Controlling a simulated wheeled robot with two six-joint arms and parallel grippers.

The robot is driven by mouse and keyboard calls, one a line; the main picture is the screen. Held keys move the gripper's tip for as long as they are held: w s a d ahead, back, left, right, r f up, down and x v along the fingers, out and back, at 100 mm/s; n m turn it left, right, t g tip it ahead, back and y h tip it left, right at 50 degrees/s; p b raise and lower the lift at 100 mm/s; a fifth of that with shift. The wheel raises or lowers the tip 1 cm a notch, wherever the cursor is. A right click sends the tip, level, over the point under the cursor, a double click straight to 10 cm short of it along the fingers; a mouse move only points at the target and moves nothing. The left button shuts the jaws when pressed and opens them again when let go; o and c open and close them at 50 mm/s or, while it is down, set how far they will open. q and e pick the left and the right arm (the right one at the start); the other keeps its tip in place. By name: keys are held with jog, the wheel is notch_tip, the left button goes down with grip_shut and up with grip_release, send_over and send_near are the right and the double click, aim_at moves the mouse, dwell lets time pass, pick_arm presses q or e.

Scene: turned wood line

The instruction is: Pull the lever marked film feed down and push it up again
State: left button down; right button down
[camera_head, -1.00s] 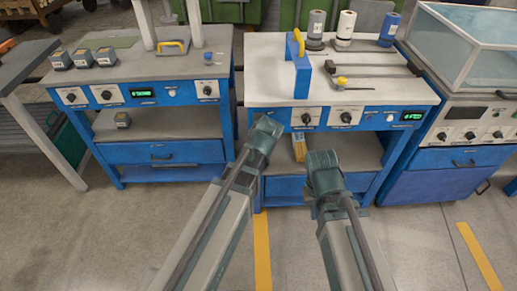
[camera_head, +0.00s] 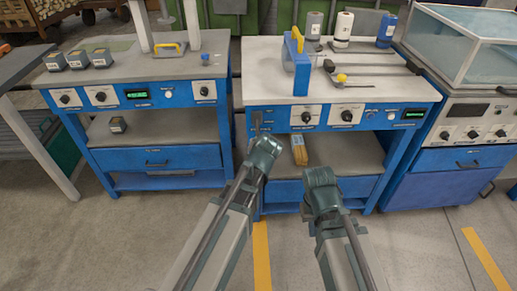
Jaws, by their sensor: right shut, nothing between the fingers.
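The middle blue workbench has a front panel (camera_head: 281,120) with knobs and small labels too small to read. At the panel's left end is a small upright dark lever-like part (camera_head: 257,121), partly hidden lower down by my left gripper. I cannot read whether it is marked film feed. My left gripper (camera_head: 266,143) is just below and in front of it; contact and its finger opening cannot be made out. My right gripper (camera_head: 320,178) is shut and empty, in front of the bench's lower shelf.
The bench top holds a blue press-like frame (camera_head: 299,70), a yellow-knobbed rod (camera_head: 341,78) and several spools. An orange-brown box (camera_head: 299,150) lies on the shelf. Another blue bench (camera_head: 153,158) stands left, and a glass-topped cabinet (camera_head: 440,160) right.

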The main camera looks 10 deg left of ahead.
pick_arm(q)
jog(key=shift+w+f, duration=0.15)
jog(key=shift+f, duration=0.15)
pick_arm(e)
jog(key=shift+f, duration=0.3)
pick_arm(q)
jog(key=shift+c, duration=2.3)
grip_release()
